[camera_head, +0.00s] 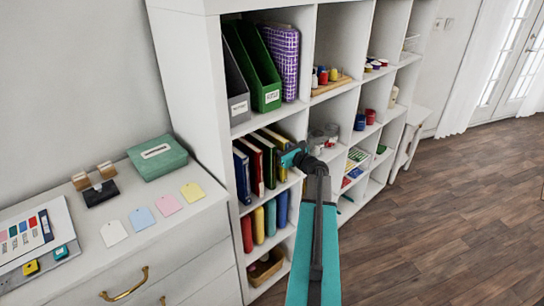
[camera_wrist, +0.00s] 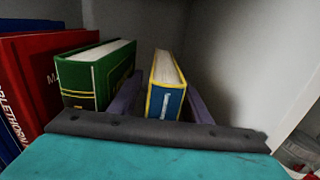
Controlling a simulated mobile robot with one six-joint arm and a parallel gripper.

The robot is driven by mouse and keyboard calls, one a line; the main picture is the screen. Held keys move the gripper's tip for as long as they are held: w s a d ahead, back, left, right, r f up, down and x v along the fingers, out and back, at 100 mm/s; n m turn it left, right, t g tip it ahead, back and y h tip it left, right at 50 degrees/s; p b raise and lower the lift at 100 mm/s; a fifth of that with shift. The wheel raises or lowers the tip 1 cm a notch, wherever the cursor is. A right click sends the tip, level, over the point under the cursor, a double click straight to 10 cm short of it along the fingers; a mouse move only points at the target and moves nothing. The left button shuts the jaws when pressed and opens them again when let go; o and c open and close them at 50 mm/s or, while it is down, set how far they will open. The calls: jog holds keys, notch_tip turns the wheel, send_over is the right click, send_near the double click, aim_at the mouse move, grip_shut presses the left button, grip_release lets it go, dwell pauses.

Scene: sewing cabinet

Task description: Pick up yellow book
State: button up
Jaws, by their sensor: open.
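In the wrist view, a thin book with yellow cover edges and a blue spine (camera_wrist: 166,88) stands upright on a shelf. The purple fingers of my open gripper (camera_wrist: 163,98) are on either side of it, the left one between it and a green book (camera_wrist: 92,78). I cannot tell whether either finger touches it. In the head view, my gripper (camera_head: 291,157) is at the right end of the middle book row and hides part of it.
Red books (camera_wrist: 35,75) stand left of the green one; the cubby's side wall (camera_wrist: 235,60) is close on the right. The white shelf unit (camera_head: 185,70) also holds binders (camera_head: 262,70) and small containers. A drawer cabinet (camera_head: 160,250) stands left. The wood floor (camera_head: 440,190) is clear.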

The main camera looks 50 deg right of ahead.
jog(key=shift+c, duration=0.5)
grip_shut()
dwell(0.8)
